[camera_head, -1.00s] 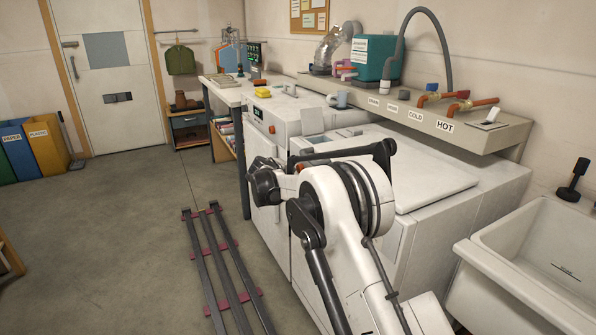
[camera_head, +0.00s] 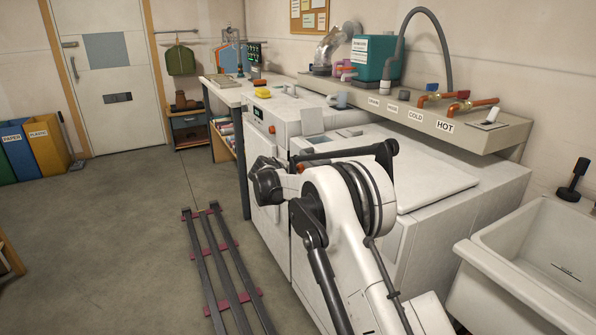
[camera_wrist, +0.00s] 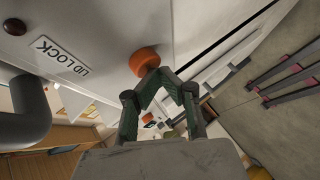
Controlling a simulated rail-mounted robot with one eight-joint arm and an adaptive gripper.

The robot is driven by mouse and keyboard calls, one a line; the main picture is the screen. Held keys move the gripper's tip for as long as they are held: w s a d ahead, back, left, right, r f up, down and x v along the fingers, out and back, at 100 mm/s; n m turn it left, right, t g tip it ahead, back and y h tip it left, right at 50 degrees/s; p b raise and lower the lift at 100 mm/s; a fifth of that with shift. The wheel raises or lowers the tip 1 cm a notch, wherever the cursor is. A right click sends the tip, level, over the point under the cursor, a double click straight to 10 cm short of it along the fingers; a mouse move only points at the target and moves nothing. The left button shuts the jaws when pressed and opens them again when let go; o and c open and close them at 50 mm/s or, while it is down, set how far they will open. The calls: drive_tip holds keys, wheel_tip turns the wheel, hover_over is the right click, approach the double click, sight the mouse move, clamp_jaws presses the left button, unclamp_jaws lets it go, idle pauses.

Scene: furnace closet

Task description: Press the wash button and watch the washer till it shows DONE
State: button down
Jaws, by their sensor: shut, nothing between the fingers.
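A white top-loading machine with a pale lid (camera_head: 435,183) stands behind my arm in the head view; my arm hides much of its front. In the wrist view its white panel carries a "LID LOCK" label (camera_wrist: 60,55), a small dark red round spot (camera_wrist: 14,26) and an orange round knob or button (camera_wrist: 144,60). My gripper (camera_wrist: 158,75) is shut and empty, its fingertips at the lower edge of the orange piece. I cannot tell whether they touch it. No readable DONE display shows. In the head view the fingers cannot be made out.
A second white machine with a small dark display (camera_head: 258,113) stands farther back. A shelf with hose taps (camera_head: 450,98) runs above the machines. A white sink (camera_head: 530,255) is at right. Dark rails (camera_head: 225,265) lie on the floor; open floor is at left.

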drive_tip(key=shift+w+d, duration=0.3)
drive_tip(key=shift+d, duration=0.25)
idle(0.6)
idle(0.4)
drive_tip(key=shift+s+a, duration=0.3)
drive_tip(key=shift+a, duration=0.25)
drive_tip(key=shift+s+a, duration=0.3)
drive_tip(key=shift+a, duration=0.25)
drive_tip(key=shift+a, duration=0.1)
drive_tip(key=shift+s+a+b, duration=0.1)
drive_tip(key=shift+s+a, duration=0.3)
drive_tip(key=shift+a, duration=0.3)
drive_tip(key=shift+s+a+b, duration=0.1)
drive_tip(key=shift+s+a, duration=0.35)
drive_tip(key=shift+a, duration=0.25)
drive_tip(key=shift+s+a+b, duration=0.1)
drive_tip(key=shift+s+a, duration=0.3)
drive_tip(key=shift+a, duration=0.3)
